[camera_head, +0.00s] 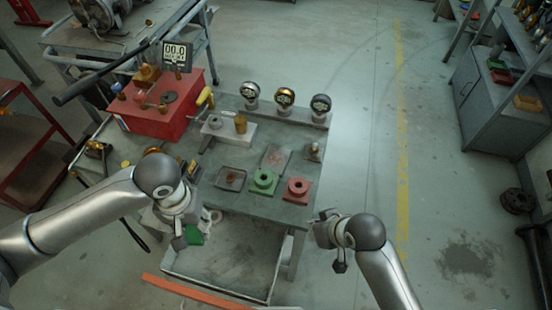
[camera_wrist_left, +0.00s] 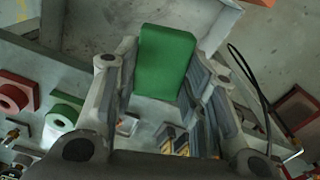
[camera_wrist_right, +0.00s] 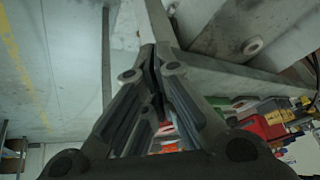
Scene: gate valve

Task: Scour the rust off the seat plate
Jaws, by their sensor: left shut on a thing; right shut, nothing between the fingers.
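My left gripper (camera_head: 184,226) is shut on a green scouring pad (camera_wrist_left: 166,62). The pad also shows in the head view (camera_head: 194,236), held by the front edge of the workbench. A flat grey plate with reddish rust-like marks (camera_head: 276,158), which looks like the seat plate, lies on the bench behind the green and red flanged blocks. The left gripper is well apart from it, in front and to the left. My right gripper (camera_head: 322,228) is shut and empty, off the bench's front right corner; its closed fingers show in the right wrist view (camera_wrist_right: 156,62).
A red box (camera_head: 158,112) is at the back left. A grey bin (camera_head: 225,275) sits in front.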

